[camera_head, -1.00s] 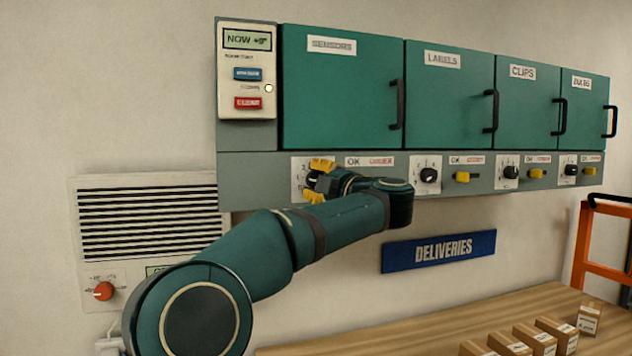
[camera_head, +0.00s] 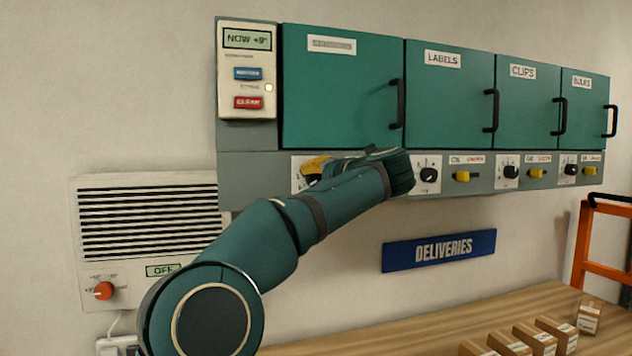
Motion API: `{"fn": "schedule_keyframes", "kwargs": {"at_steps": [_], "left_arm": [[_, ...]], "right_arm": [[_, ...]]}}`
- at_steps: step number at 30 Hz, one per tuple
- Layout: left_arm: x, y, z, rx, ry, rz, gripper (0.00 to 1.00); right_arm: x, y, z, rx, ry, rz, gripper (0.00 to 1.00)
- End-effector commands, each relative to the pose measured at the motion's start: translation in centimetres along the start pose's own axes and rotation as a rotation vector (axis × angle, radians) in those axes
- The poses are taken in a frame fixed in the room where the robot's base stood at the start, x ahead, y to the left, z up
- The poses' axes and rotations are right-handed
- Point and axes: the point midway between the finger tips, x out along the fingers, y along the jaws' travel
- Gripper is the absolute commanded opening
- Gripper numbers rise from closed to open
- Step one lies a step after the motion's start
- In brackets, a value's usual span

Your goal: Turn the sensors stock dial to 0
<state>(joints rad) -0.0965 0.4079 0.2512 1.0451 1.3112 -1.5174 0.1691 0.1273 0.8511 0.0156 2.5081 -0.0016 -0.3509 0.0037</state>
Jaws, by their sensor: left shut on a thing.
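The sensors cabinet door (camera_head: 340,95) is shut, with its label at the top left. Below it, on the grey strip, is the sensors dial plate (camera_head: 297,172), of which only a part shows. My left gripper (camera_head: 312,168), with yellow fingertips, is at this plate and shut on the sensors stock dial. The dial itself is hidden behind the gripper and wrist, so its setting cannot be read. My left arm crosses in front of the strip and hides the sensors OK/ORDER switch. My right gripper is not in view.
To the right along the strip are the labels dial (camera_head: 429,175), the clips dial (camera_head: 511,172) and yellow switches (camera_head: 462,176). A control panel (camera_head: 248,72) is at the left. A wooden table (camera_head: 400,335) with several boxes is below.

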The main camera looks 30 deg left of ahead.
Motion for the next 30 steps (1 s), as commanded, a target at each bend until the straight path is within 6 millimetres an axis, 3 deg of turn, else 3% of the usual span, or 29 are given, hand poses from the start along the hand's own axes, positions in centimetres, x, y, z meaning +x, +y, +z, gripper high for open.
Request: {"fn": "schedule_keyframes", "kwargs": {"at_steps": [16,17,19,30], "left_arm": [[0.06,0.21,-0.02,-0.027,-0.001,-0.006,0.02],[0.06,0.21,-0.02,-0.027,-0.001,-0.006,0.44],[0.06,0.19,-0.02,-0.026,-0.001,-0.007,0.68],[-0.25,0.05,0.02,-0.023,-0.002,-0.009,0.7]], "right_arm": [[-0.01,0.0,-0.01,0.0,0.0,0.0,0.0],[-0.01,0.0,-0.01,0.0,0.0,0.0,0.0],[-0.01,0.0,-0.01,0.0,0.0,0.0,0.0],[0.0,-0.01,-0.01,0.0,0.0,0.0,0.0]]}}
